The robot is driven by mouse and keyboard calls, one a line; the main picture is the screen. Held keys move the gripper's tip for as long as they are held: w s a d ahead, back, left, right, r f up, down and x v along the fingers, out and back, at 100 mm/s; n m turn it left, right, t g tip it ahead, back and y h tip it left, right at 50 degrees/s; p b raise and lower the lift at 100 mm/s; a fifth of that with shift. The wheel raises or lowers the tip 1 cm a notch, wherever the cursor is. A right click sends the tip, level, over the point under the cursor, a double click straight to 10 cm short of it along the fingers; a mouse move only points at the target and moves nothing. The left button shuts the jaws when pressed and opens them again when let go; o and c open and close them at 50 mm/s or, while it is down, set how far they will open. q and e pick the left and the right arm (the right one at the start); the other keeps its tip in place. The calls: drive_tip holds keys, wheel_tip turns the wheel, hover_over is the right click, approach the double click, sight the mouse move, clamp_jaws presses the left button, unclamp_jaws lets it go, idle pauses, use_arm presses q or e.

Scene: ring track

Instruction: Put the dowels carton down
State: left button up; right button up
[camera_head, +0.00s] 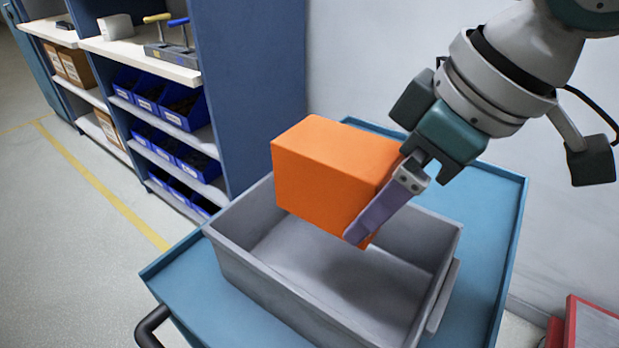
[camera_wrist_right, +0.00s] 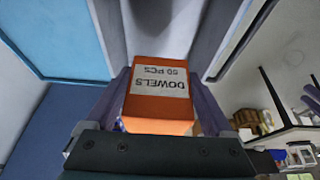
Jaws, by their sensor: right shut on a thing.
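The orange dowels carton (camera_head: 325,172) is held above a grey open bin (camera_head: 290,297) on a blue cart in the head view. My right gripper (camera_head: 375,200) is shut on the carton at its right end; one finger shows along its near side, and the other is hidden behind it. In the right wrist view the carton (camera_wrist_right: 158,108) sits between both fingers, with a white label reading "DOWELS 50 PCS". The visible part of the bin's floor is empty. My left gripper is in neither view.
The blue cart top (camera_head: 485,215) has free room right of the bin. A black handle (camera_head: 152,325) is at its front left. A blue shelf unit (camera_head: 250,90) with blue small-parts bins stands behind on the left. A red object (camera_head: 592,325) is at the lower right.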

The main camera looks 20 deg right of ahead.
wheel_tip(320, 180, down, 9)
drive_tip(key=shift+f+b, duration=0.1)
drive_tip(key=shift+b, duration=0.75)
drive_tip(key=shift+f+b, duration=0.55)
drive_tip(key=shift+f, duration=1.65)
drive_tip(key=shift+f, duration=0.2)
drive_tip(key=o, duration=1.3)
drive_tip(key=shift+r, duration=0.25)
drive_tip(key=p+v, duration=0.3)
drive_tip(key=v, duration=0.9)
